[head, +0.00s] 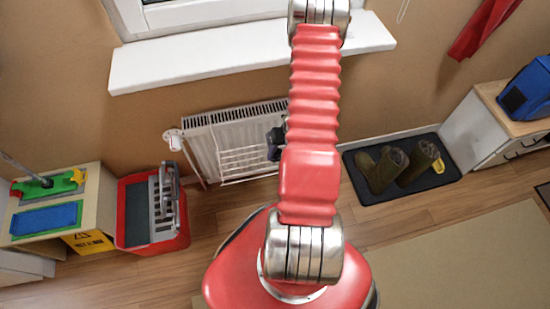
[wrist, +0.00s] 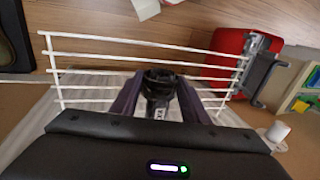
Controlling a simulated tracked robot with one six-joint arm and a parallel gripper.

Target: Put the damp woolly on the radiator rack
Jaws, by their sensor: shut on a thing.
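The radiator rack (head: 247,162) is a white wire frame on the front of the white radiator (head: 200,143), below the window. Its bars (wrist: 100,57) cross the wrist view. My gripper (wrist: 158,88) is shut on a small dark thing (wrist: 158,78) with pale marks, which appears to be the woolly. Its full shape and whether it is damp cannot be told. The gripper and held thing overlap the rack bars in the wrist view; I cannot tell whether they touch. In the head view my gripper (head: 275,144) is a dark patch at the rack's right side, partly hidden by my arm.
Boots (head: 383,171) stand on a dark mat (head: 361,195) at right. A white windowsill (head: 190,60) juts out above the radiator. Wooden floor is clear in front.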

